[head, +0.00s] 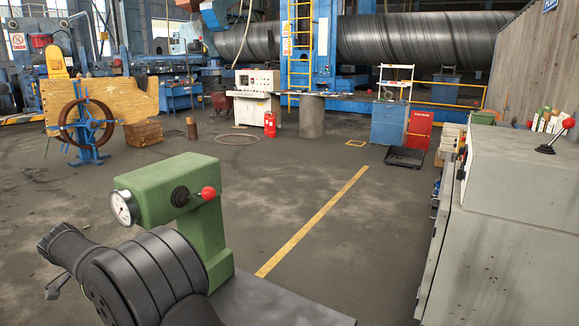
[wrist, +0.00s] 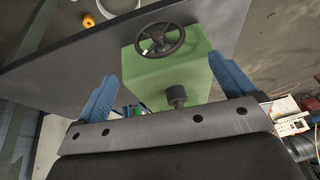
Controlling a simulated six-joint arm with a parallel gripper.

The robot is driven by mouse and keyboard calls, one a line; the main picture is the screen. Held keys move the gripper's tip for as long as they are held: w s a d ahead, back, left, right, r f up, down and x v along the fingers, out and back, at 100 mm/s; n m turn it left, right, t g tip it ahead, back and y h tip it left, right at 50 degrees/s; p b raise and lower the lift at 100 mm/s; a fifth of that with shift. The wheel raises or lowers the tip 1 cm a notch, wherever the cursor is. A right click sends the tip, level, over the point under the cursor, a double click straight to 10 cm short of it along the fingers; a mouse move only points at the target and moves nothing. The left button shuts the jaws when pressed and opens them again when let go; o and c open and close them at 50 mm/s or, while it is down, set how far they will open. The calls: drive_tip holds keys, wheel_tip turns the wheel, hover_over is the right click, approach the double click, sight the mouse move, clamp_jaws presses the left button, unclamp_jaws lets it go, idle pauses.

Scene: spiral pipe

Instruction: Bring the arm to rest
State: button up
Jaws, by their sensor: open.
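My gripper (wrist: 162,68) shows in the wrist view with its two blue fingers spread wide apart and nothing between them. Past the fingers is a green box-shaped machine part (wrist: 190,66) with a black handwheel (wrist: 160,38) and a dark knob (wrist: 176,95). The fingers look apart from it, though the gap is hard to judge. In the head view, a green machine (head: 165,190) with a dial gauge (head: 122,207) and a red-knobbed lever (head: 207,193) stands in the foreground. Dark rounded parts sit in front of it; I cannot make out gripper fingers there.
A grey cabinet (head: 510,240) with a red-knobbed lever (head: 562,136) stands at the right of the head view. A blue cabinet (head: 388,125), a red box (head: 419,128) and a red cylinder (head: 270,124) stand farther back. The floor around the yellow line (head: 312,220) is clear.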

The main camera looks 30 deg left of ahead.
drive_tip(key=x, duration=1.1)
drive_tip(key=shift+f, duration=0.2)
drive_tip(key=shift+r+y, duration=0.1)
drive_tip(key=shift+y, duration=0.5)
drive_tip(key=v, duration=1.8)
drive_tip(key=w+d+g+y, duration=0.1)
drive_tip(key=w+d+g, duration=0.1)
drive_tip(key=w+g, duration=0.2)
drive_tip(key=shift+w+d+f+y, duration=0.25)
drive_tip(key=shift+w+f+y, duration=0.05)
drive_tip(key=shift+w, duration=0.6)
